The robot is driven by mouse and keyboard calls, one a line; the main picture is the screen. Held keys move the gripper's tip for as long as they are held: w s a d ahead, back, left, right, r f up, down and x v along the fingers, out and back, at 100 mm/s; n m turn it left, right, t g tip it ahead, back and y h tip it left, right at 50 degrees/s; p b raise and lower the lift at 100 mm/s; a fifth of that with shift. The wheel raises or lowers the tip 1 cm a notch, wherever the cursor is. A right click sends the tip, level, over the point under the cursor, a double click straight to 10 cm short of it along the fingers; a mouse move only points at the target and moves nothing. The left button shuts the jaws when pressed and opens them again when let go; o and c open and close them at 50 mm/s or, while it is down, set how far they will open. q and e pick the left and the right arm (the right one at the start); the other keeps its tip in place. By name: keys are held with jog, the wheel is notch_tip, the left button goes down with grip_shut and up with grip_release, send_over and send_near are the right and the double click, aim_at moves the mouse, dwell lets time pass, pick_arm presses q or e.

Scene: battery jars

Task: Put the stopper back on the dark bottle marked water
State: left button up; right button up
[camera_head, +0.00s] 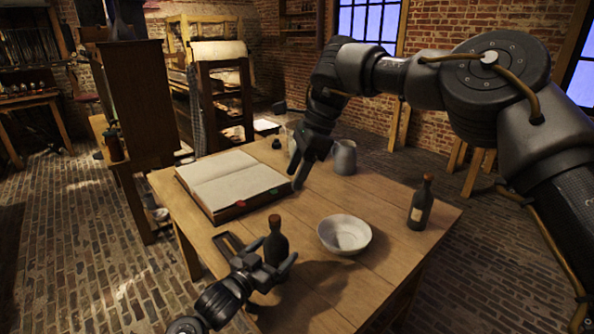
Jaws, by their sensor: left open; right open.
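A dark bottle (277,246) stands upright near the front of the wooden table (385,270), with a brown top (274,221) that looks like a stopper. My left gripper (268,264) is open, with its fingers on either side of this bottle's lower body; I cannot tell whether they touch it. A second dark bottle (420,208) stands upright at the table's right, with a pale label and a brown top (427,178). The label is too small to read, so I cannot tell which bottle is marked water. My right gripper (299,176) is open and empty above the table, beside the book.
An open book (225,178) lies at the table's left. A white bowl (344,235) stands between the bottles. A grey jug (345,157) and a small dark pot (276,143) stand at the back.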

pick_arm(q)
jog(key=v, duration=0.9)
jog(key=shift+s+a, duration=0.2)
jog(key=shift+s, duration=0.05)
jog(key=shift+r, duration=0.1)
